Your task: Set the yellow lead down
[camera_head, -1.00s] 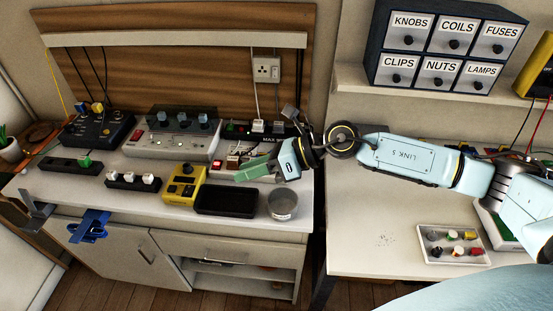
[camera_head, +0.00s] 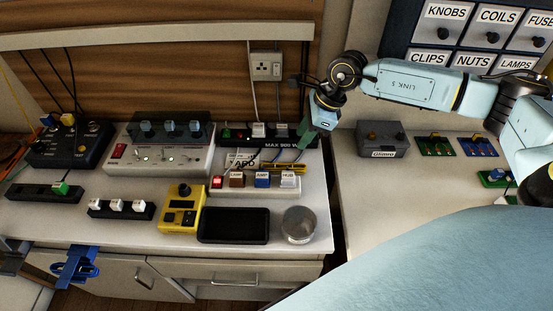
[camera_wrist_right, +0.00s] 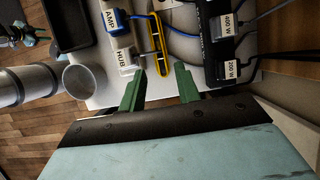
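The yellow lead (camera_head: 287,167) lies on the bench just behind the white switch strip. In the right wrist view it shows as a yellow loop with dark ends (camera_wrist_right: 157,46), beyond my fingertips and apart from them. My right gripper (camera_head: 307,157) is above the back right part of the bench. In the wrist view its two green fingers (camera_wrist_right: 160,72) stand apart with nothing between them.
The white switch strip (camera_head: 201,192) and the black power strip (camera_head: 235,141) flank the lead. A blue cable lies close by. A metal cup (camera_head: 299,224) and black tray (camera_head: 234,238) stand in front. A grey box (camera_head: 383,139) is on the right bench.

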